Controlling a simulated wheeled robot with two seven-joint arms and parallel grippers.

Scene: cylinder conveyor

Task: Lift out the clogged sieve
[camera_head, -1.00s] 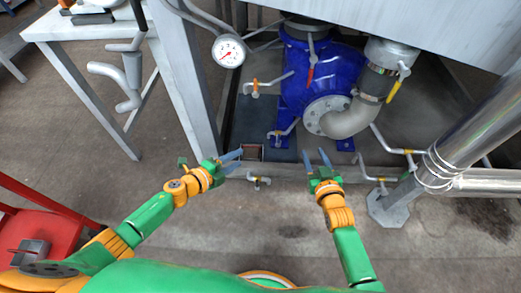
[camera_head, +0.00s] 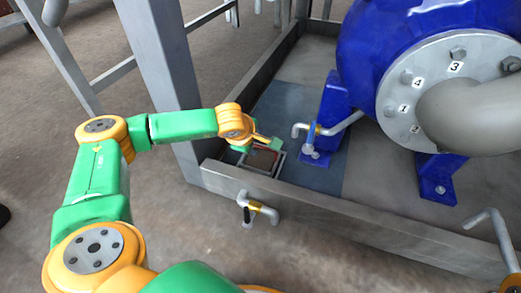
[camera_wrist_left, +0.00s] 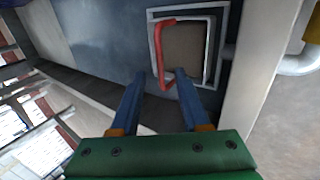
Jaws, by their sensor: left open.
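The sieve (camera_head: 262,161) is a small square with a brown face, set in a pale metal frame in the corner of the tray floor. In the left wrist view the sieve (camera_wrist_left: 192,52) shows with a red bar handle (camera_wrist_left: 161,56) along its left side. My left gripper (camera_head: 262,146) is over the sieve and partly covers it in the head view. In the left wrist view its two blue fingers (camera_wrist_left: 158,84) are apart, with the lower end of the red handle showing between their tips. Whether they touch it I cannot tell. My right gripper is out of view.
A raised metal rim (camera_head: 330,215) bounds the tray in front. A bent valve handle (camera_head: 257,208) sticks out from it. The blue pump (camera_head: 375,50) and a bent pipe handle (camera_head: 335,127) stand to the right. A grey post (camera_head: 160,60) rises on the left.

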